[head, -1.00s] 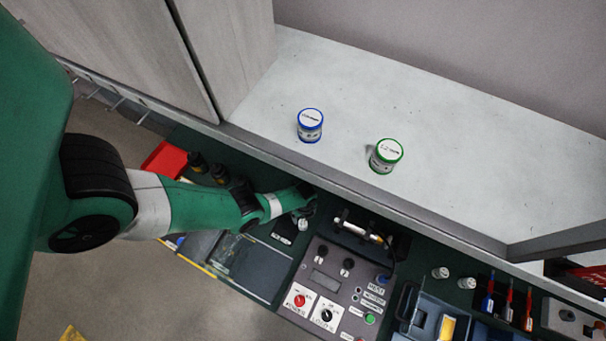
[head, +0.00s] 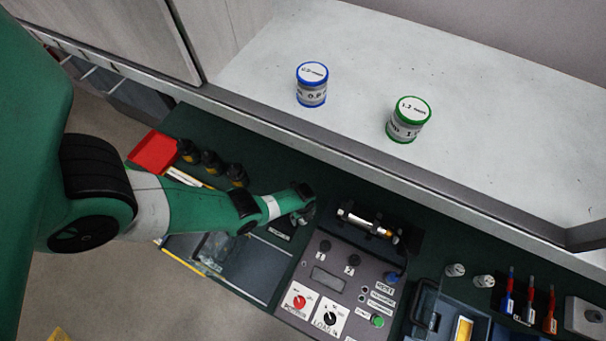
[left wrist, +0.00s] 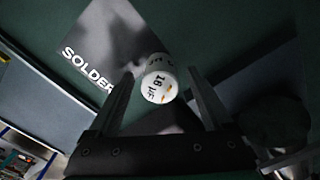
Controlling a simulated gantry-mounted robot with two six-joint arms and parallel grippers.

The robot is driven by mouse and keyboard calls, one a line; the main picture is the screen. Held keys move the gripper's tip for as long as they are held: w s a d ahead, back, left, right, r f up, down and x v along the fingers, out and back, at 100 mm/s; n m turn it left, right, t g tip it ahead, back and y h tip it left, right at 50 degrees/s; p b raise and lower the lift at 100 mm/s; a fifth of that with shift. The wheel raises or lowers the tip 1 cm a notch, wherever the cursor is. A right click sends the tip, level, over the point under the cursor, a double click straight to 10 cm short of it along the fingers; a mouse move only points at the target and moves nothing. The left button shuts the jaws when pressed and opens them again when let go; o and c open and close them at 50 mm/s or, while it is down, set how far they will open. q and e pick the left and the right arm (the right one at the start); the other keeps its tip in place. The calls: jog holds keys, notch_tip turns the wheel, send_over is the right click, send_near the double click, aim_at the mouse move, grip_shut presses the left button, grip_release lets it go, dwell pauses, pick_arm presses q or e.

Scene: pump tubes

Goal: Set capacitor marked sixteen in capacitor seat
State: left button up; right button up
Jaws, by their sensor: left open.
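The capacitor (left wrist: 158,86) marked 16 is a small white cylinder, its lettered end facing the left wrist camera. It stands between the two fingers of my left gripper (left wrist: 161,74), with dark gaps visible beside it. My left gripper (head: 304,214) is open, low over the green bench, just left of the control console. In the head view the arm's end mostly hides the capacitor. A grey plate lettered SOLDER (left wrist: 105,50) lies beside the capacitor. I cannot pick out the capacitor seat with certainty. My right gripper is not in view.
The control console (head: 328,283) has knobs and buttons, with a metal cylinder (head: 362,222) in a holder behind it. Two white cylinders (head: 455,270) stand to the right, near screwdrivers (head: 530,305). A red bin (head: 153,152) is at left. Blue and green-lidded jars (head: 311,85) stand on the shelf.

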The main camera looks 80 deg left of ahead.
pick_arm(q)
jog(key=shift+r, duration=0.1)
jog(key=shift+c, duration=0.3)
grip_shut()
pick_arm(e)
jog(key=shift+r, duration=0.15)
